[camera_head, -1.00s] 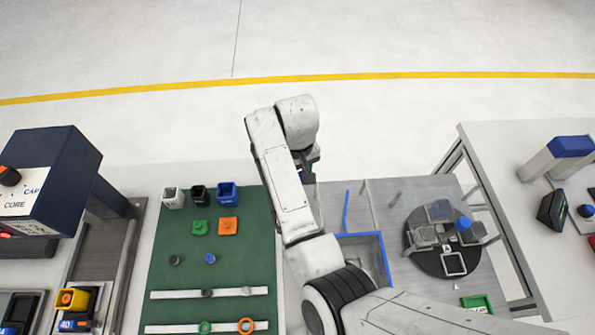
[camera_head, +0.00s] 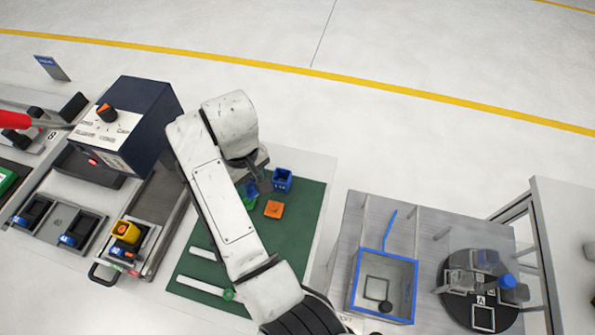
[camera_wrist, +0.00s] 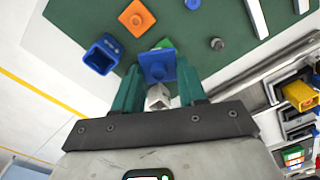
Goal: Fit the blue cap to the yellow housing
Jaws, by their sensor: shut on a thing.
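My gripper (camera_wrist: 158,82) is shut on the blue cap (camera_wrist: 158,66), a square plate with a raised round knob, held between the green fingers. In the head view the blue cap (camera_head: 251,189) shows just below my wrist, over the green mat; the fingers are mostly hidden. The yellow housing (camera_head: 127,231) sits in a dark holder on the track at the left, apart from my gripper. It also shows at the right edge of the wrist view (camera_wrist: 301,96).
On the mat (camera_head: 300,211) are an orange cap (camera_head: 273,209), a green cap (camera_head: 235,210) partly hidden, and a blue housing (camera_head: 282,180) close by my gripper. A navy box with a knob (camera_head: 135,115) stands left. A blue-rimmed bin (camera_head: 385,258) and dark turntable (camera_head: 462,315) are right.

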